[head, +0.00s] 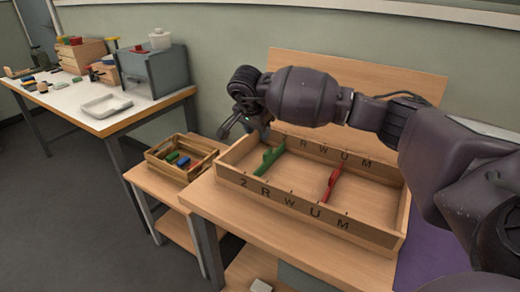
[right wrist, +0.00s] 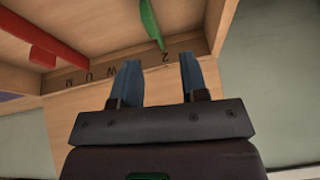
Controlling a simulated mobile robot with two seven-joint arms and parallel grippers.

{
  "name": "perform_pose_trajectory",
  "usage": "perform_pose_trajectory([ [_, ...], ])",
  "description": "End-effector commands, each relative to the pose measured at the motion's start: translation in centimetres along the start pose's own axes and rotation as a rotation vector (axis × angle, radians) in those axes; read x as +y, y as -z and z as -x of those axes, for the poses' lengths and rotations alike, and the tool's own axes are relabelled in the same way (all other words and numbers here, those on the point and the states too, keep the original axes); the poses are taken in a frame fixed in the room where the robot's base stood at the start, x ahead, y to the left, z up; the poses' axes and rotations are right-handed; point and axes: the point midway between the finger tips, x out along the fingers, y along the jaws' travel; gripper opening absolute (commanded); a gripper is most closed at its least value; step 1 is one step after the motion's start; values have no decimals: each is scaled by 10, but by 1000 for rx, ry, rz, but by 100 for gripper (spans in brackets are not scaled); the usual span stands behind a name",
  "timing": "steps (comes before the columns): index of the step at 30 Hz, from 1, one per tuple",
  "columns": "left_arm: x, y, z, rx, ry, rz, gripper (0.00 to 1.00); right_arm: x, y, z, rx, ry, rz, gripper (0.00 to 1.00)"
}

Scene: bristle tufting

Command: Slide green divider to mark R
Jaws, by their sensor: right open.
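The green divider (head: 268,160) stands upright across the wooden tray (head: 315,217) near its left end, close to the 2 mark. In the right wrist view, the green divider (right wrist: 150,22) has its near end by the 2 on the tray wall. The R mark (head: 264,194) is on the front wall, just right of the 2. My right gripper (head: 238,127) is open and empty, above the tray's back left corner and apart from the divider. Its blue fingers (right wrist: 157,82) show spread in the wrist view. My left gripper is out of view.
A red divider (head: 331,184) stands in the tray near the U mark. A wooden crate (head: 160,165) with coloured pieces is left of the tray. A white table (head: 60,105) holds a shallow tray, boxes and a grey cabinet. The tray floor between the dividers is clear.

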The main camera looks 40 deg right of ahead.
Motion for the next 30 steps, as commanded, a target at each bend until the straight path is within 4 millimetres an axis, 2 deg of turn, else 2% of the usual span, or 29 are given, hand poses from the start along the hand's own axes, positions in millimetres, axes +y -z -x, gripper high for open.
perform_pose_trajectory([
  [2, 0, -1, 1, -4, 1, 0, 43, 7, 3, 1, 13, -40, 51, 40],
  [8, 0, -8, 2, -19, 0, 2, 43, 8, 1, -7, 9, -48, 93, 40],
  [21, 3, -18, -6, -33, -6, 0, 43, 12, 0, -79, 4, -51, 91, 40],
  [30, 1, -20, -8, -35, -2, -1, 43, 12, 2, -106, 7, -45, 90, 40],
])
